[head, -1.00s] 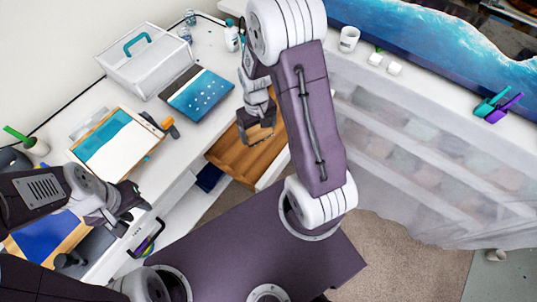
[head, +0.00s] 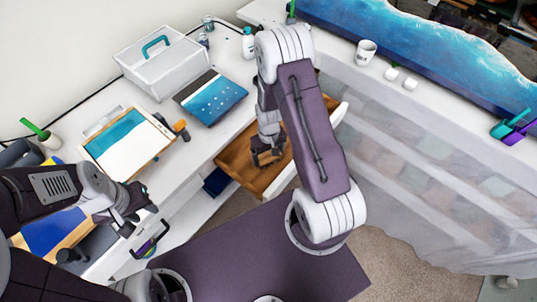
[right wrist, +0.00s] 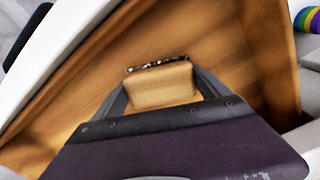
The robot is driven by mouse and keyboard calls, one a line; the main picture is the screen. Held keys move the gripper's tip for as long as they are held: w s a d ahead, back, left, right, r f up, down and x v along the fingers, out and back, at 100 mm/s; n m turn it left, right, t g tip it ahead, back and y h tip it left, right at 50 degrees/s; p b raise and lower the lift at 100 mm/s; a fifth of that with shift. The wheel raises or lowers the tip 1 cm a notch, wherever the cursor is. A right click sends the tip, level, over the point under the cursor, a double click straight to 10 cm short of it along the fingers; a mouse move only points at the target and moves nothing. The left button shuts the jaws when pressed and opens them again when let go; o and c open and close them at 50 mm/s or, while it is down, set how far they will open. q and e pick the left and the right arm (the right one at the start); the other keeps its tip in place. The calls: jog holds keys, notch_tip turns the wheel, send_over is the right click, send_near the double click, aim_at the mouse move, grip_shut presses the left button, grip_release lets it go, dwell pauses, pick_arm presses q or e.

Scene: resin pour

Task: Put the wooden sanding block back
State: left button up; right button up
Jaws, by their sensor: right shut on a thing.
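The wooden sanding block (right wrist: 162,86) is light wood with a dark, speckled far edge. It shows in the right wrist view between the fingers of my right gripper (right wrist: 160,92), which is shut on it. In the head view my right gripper (head: 267,155) is down inside the open wooden drawer (head: 236,158), and the block is hard to make out there. The drawer's wooden floor and side walls surround the gripper in the right wrist view (right wrist: 228,45). Whether the block touches the drawer floor I cannot tell. My left gripper (head: 135,212) is by the desk's front edge, its fingers unclear.
On the white desk stand a clear box with a teal handle (head: 160,65), a dark blue panel (head: 211,96) and a framed teal-and-white board (head: 128,143). A white mug (head: 365,52) and a long blue resin slab (head: 420,50) lie on the right-hand bench.

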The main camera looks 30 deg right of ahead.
aim_at(269, 154)
jog(key=shift+s+f, duration=0.1)
jog(key=shift+f, duration=0.05)
jog(key=o, duration=1.1)
jog(key=shift+o, duration=0.2)
notch_tip(269, 154, up, 13)
jog(key=s+a+r+t, duration=0.1)
jog(key=s+a+r, duration=0.3)
jog(key=s, duration=0.4)
jog(key=shift+a+r, duration=0.4)
jog(key=shift+r, duration=0.3)
